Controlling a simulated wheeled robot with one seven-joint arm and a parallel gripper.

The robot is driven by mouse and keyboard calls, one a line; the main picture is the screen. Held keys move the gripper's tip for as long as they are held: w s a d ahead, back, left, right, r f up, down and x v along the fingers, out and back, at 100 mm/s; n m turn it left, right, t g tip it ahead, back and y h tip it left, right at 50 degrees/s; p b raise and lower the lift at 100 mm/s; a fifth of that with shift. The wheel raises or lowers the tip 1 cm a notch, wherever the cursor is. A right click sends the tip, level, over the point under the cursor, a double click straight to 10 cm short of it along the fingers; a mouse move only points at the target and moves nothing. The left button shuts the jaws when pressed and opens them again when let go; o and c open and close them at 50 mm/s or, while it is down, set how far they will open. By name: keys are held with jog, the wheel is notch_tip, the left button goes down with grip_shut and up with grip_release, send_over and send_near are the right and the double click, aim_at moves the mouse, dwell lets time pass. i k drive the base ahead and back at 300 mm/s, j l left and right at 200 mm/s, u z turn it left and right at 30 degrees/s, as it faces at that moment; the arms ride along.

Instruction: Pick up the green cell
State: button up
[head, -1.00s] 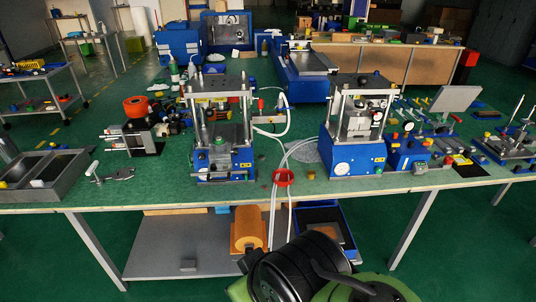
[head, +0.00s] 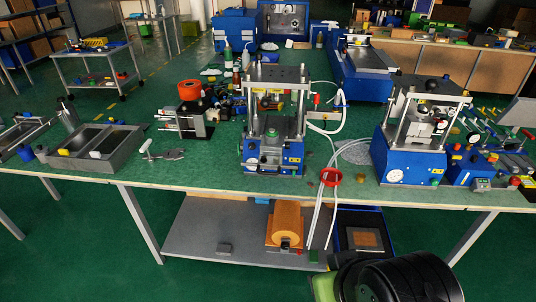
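A small green round piece (head: 270,134) sits in the left blue press (head: 273,157), on its lower plate between the posts. It looks like the green cell, but it is too small to be certain. My gripper is not in view; only a black and green part of my arm shows at the bottom right, in front of the bench.
The green bench top (head: 212,178) has a clear strip along its front edge. A grey two-part tray (head: 118,166) lies left.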

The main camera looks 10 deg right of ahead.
aim_at(270, 132)
jog(key=i+j+u, duration=0.2)
jog(key=i+j, duration=0.2)
jog(key=i+j+u, duration=0.2)
jog(key=i, duration=0.3)
jog(key=i+j+u, duration=0.2)
jog(key=i, duration=0.3)
jog(key=i+j+u, duration=0.2)
jog(key=i, duration=0.3)
